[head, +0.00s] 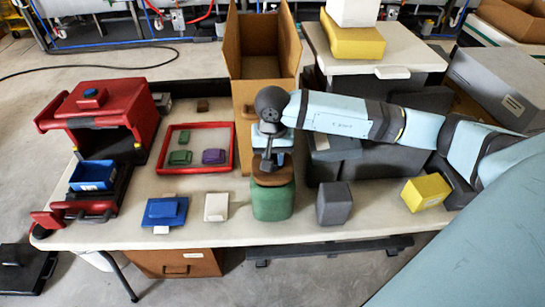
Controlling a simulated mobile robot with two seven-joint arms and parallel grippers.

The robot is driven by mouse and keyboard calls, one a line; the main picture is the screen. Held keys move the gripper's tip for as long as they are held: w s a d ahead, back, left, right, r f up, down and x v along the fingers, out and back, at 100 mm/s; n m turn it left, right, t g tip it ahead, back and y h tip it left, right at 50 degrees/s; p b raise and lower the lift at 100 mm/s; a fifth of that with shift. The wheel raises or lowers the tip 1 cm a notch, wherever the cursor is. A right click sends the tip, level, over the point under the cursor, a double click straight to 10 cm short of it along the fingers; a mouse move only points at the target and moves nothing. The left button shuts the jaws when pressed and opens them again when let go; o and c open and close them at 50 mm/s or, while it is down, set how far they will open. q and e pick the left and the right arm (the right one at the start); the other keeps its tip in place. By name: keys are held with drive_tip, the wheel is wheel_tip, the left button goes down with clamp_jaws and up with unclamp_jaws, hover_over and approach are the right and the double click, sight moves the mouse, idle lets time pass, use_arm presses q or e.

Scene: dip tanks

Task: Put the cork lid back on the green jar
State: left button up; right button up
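The green jar (272,203) stands near the front edge of the table, around its middle. The brown cork lid (273,178) is at the top of the jar and covers its mouth from this view. I cannot tell whether it is fully seated or slightly above the rim. My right gripper (267,163) comes in from the right and points down, with its dark fingertips at the top of the lid. The fingers overlap in this view, so their opening and any grip on the lid are hidden. My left gripper is not in view.
A grey block (334,204) stands close right of the jar, with a yellow block (426,192) farther right. A white block (216,207) and a blue block (165,212) lie left. Behind are a red tray (234,146) and a tall cardboard box (244,100).

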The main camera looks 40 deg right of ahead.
drive_tip(key=shift+f+b, duration=0.2)
drive_tip(key=shift+b, duration=0.6)
idle(1.1)
idle(0.3)
drive_tip(key=o, duration=1.5)
drive_tip(key=shift+r, duration=0.15)
drive_tip(key=shift+r+p, duration=1.3)
drive_tip(key=shift+r, duration=2.1)
drive_tip(key=shift+c, duration=0.3)
clamp_jaws()
